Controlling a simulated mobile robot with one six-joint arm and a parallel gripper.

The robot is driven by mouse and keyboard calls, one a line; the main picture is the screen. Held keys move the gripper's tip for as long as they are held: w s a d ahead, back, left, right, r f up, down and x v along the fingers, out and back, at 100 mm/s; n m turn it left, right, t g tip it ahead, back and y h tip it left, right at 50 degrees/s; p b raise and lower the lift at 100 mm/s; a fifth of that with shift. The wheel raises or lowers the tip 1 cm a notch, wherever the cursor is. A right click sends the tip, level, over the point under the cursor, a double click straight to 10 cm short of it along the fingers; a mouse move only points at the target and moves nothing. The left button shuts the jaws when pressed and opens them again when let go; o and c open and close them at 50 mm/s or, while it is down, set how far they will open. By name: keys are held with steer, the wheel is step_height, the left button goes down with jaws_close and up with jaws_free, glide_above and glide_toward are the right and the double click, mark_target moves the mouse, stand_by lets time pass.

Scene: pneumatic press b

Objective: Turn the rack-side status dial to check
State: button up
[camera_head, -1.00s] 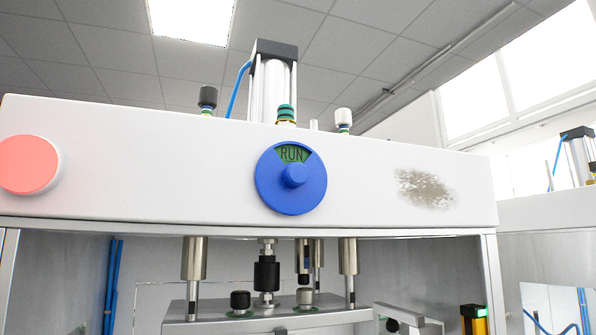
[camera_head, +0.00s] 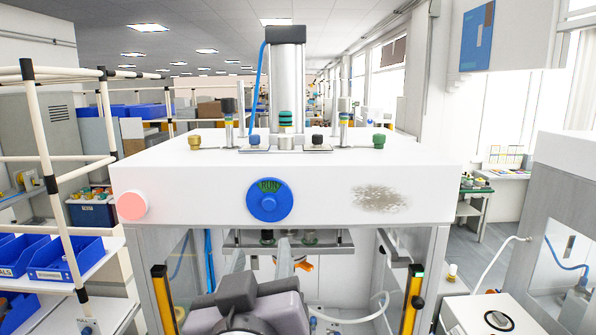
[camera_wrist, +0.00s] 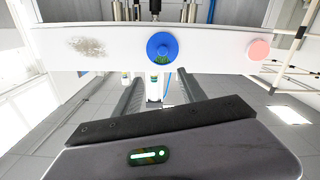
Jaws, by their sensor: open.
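A round blue dial (camera_head: 269,201) with a central knob is on the white front panel of the press (camera_head: 400,180). Its green window at the top reads RUN. The dial also shows in the wrist view (camera_wrist: 162,46), where the picture is upside down. My gripper (camera_wrist: 160,80) is open and empty in the wrist view, its two grey fingers reaching toward the panel, apart from the dial. In the head view my dark grey wrist is low, in front of the press opening, and the dial is above it. The fingertips are hard to make out there.
A pink-red button (camera_head: 132,206) is left of the dial, and a brown smudge (camera_head: 380,198) is right. Yellow-black posts (camera_head: 412,300) flank the press opening. A pipe-frame rack (camera_head: 50,190) with blue bins (camera_head: 55,258) stands at left. Another machine stands at right.

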mark_target(268, 205)
steer(key=w, duration=0.6)
steer(key=w+p, duration=0.1)
steer(key=w, duration=1.1)
steer(key=shift+w+a+f, duration=0.2)
steer(key=shift+w+f, duration=0.15)
steer(key=shift+s, duration=0.1)
steer(key=shift+d, duration=0.1)
steer(key=shift+c, duration=0.5)
jaws_close()
